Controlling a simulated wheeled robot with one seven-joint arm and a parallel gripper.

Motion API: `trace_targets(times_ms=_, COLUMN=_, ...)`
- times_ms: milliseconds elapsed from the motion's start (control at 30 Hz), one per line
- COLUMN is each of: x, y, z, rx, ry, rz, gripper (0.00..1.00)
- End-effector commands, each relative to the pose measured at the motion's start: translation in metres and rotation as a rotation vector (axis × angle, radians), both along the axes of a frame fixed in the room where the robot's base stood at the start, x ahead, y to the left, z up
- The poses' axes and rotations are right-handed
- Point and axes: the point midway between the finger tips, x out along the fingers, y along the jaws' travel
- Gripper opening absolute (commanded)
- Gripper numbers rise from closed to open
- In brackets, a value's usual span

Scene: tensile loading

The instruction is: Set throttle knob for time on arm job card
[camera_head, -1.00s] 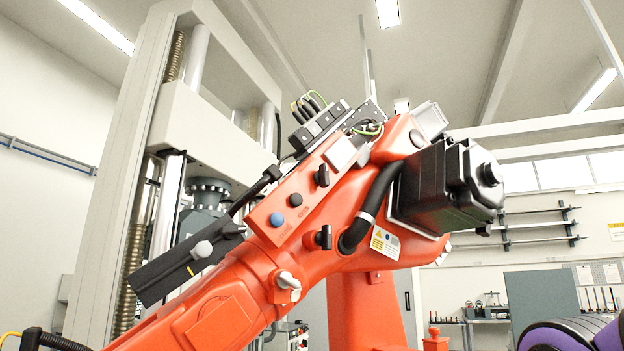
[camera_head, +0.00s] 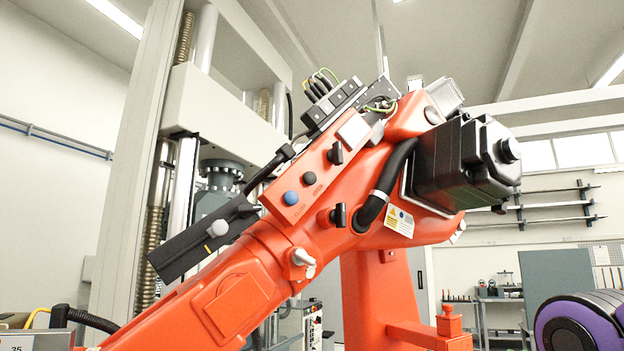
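A large orange machine arm (camera_head: 240,312) slants across the view. On its side is a black slotted plate (camera_head: 185,252) with a rounded grey knob (camera_head: 218,228) near its upper middle and a small yellow mark below the knob. The frame does not label which control is the throttle. Farther up the arm are a blue button (camera_head: 290,198), a black button (camera_head: 309,178) and two black turn knobs, an upper one (camera_head: 336,154) and a lower one (camera_head: 339,215). A panel edge (camera_head: 18,344) marked "35" is cut off at the bottom left; I cannot read more.
A grey load frame (camera_head: 125,220) with threaded columns stands behind the arm. A black motor housing (camera_head: 462,165) juts right from it. A grey screen (camera_head: 555,283) and a workbench (camera_head: 492,300) stand at the back right. A black cable (camera_head: 90,319) runs at bottom left.

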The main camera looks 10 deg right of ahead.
Motion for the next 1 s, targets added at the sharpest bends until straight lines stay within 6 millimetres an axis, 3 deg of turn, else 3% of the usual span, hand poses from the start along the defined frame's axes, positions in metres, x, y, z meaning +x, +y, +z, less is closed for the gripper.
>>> trace_targets(times_ms=33, x=0.0000, y=0.0000, z=0.0000, rx=0.000, ry=0.000, rz=0.000, gripper=0.26)
trace_targets(times_ms=133, x=0.0000, y=0.0000, z=0.0000, rx=0.000, ry=0.000, rz=0.000, gripper=0.04)
trace_targets(times_ms=167, x=0.0000, y=0.0000, z=0.0000, rx=0.000, ry=0.000, rz=0.000, gripper=0.00)
trace_targets(times_ms=1000, x=0.0000, y=0.0000, z=0.0000, rx=0.000, ry=0.000, rz=0.000, gripper=0.00)
